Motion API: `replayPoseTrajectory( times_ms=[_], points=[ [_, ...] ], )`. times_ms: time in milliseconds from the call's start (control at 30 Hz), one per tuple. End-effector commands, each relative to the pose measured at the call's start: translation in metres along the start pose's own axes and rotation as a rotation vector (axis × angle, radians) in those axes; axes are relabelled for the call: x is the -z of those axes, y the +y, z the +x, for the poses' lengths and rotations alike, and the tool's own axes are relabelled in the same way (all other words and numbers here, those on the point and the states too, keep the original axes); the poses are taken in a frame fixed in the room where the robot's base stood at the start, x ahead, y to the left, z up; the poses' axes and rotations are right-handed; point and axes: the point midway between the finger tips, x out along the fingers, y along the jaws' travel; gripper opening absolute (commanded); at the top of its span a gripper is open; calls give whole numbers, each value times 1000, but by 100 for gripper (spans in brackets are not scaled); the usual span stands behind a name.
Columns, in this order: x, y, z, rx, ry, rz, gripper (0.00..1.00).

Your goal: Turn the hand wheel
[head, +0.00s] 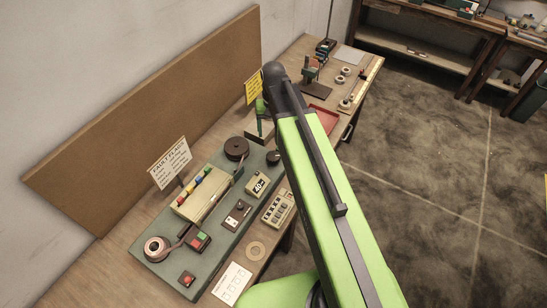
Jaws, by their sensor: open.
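A grey-green winding board (222,241) lies on the wooden bench in the head view. A small dark round knob or wheel (274,157) sits at its far right corner and looks like the hand wheel. A larger dark brown disc (236,148), like a reel, lies to its left. My green arm crosses the picture, and its black end is above the bench. My gripper (258,138) hangs below it, small and partly seen, open, beyond the wheel and apart from it. I cannot make out the fingertips clearly.
A sign (170,163) stands behind. A brown panel (150,120) leans on the wall. The floor at right is clear.

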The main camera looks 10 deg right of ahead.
Motion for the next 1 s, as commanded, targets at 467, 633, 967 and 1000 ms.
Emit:
replayPoseTrajectory(
  times_ms=[467, 633, 967, 1000],
  points=[
    [0, 1, 113, 0, 0, 1, 74],
    [0, 1, 138, 0, 0, 1, 74],
    [0, 1, 139, 0, 0, 2, 74],
    [0, 1, 139, 0, 0, 2, 70]
  ],
)
